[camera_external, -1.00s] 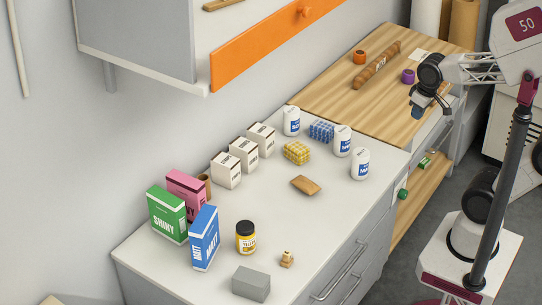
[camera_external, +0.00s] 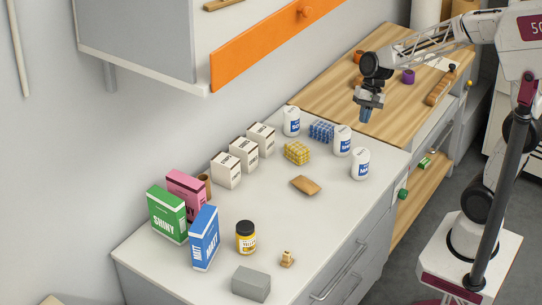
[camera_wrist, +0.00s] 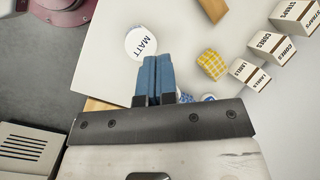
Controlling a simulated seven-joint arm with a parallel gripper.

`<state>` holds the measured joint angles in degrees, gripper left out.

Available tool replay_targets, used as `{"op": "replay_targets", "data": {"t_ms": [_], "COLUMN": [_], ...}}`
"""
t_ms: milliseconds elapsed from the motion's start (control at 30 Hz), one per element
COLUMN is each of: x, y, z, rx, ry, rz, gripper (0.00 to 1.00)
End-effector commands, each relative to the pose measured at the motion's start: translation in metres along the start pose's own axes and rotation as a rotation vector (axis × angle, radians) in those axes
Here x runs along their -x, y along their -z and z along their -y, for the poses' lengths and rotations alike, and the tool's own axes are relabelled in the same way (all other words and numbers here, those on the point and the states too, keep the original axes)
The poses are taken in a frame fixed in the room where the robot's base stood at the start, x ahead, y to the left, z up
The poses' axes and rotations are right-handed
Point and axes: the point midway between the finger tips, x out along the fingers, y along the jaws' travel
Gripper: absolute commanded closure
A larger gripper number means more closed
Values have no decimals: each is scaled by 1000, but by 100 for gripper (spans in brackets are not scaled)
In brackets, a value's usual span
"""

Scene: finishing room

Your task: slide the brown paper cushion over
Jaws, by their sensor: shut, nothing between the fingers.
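A flat brown pad, which looks like the brown paper cushion (camera_external: 305,186), lies on the white counter in front of the yellow-and-white block. It also shows, partly cut off, at the top of the wrist view (camera_wrist: 213,8). My gripper (camera_external: 366,114) hangs in the air near the front edge of the wooden top, behind and right of the cushion and well apart from it. Its blue fingers (camera_wrist: 155,80) are together and empty.
White bottles (camera_external: 360,164) stand between my gripper and the cushion. A yellow block (camera_external: 296,152), blue block (camera_external: 321,131) and white boxes (camera_external: 226,170) are near. A long brown item (camera_external: 440,86) lies at the wooden top's right edge.

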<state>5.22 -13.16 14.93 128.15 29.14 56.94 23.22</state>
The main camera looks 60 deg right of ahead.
Motion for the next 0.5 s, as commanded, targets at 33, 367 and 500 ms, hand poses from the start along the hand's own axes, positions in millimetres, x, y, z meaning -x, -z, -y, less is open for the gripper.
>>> {"op": "replay_targets", "data": {"t_ms": [33,367,500], "x": [-7,-49,-70], "y": [10,67,94], "z": [5,38,49], "rx": [-42,-327,-450], "ry": [9,73,97], "rz": [21,151,206], "gripper": [100,100,100]}}
